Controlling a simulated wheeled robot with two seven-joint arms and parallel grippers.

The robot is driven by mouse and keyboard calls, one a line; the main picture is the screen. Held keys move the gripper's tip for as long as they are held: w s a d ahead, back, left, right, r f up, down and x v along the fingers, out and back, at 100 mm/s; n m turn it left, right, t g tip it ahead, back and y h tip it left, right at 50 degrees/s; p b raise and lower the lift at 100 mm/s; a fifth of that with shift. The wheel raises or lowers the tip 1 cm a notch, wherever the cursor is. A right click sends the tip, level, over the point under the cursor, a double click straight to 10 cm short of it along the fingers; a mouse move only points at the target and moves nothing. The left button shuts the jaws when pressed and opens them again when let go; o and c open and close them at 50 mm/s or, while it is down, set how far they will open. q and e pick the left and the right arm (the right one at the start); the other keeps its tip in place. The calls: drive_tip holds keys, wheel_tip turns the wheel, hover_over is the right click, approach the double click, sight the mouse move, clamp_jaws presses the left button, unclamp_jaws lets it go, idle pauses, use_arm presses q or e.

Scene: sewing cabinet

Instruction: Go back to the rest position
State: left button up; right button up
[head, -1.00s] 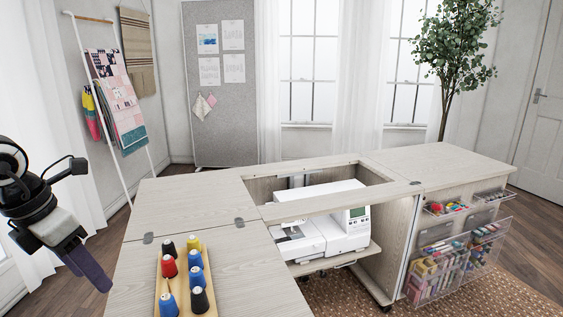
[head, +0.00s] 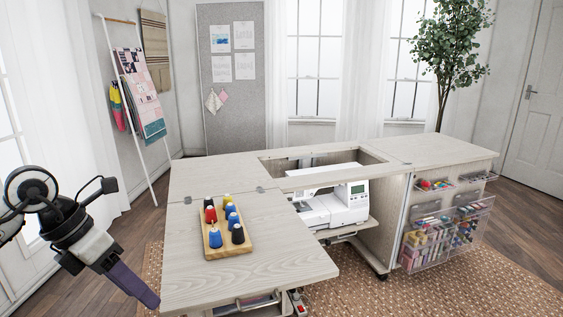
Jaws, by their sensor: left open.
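My left gripper (head: 135,284) comes in from the left and hangs beside the left edge of the sewing cabinet (head: 205,178). It points down and to the right, with purple-grey fingers that look empty. From this side the gap between the fingers is hard to see. It is apart from the wooden thread tray (head: 233,250) on the cabinet's front leaf. My right gripper is not in the picture.
The tray holds several red, blue, black and yellow spools. A white sewing machine (head: 335,203) sits lowered in the cabinet opening. Clear door bins (head: 432,245) with supplies hang at the right. A patterned rug (head: 450,290) covers the floor in front.

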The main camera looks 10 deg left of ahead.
use_arm(q)
drive_tip(key=s+d+r+n+t+h+p, duration=0.15)
drive_tip(key=d+n+h, duration=0.35)
drive_tip(key=d+h, duration=1.3)
wheel_tip(320, 180, down, 13)
drive_tip(key=w+a+n+t+y+p, duration=0.1)
drive_tip(key=n+t+y, duration=1.3)
drive_tip(key=n, duration=1)
drive_tip(key=s+d+f+n+g+y, duration=0.1)
drive_tip(key=s+f+n+g+y, duration=0.4)
drive_tip(key=s+f+n+g, duration=0.4)
drive_tip(key=s+f, duration=0.7)
drive_tip(key=f, duration=0.2)
drive_tip(key=shift+f+g+p, duration=0.25)
drive_tip(key=shift+g+p, duration=0.05)
drive_tip(key=shift+g, duration=0.05)
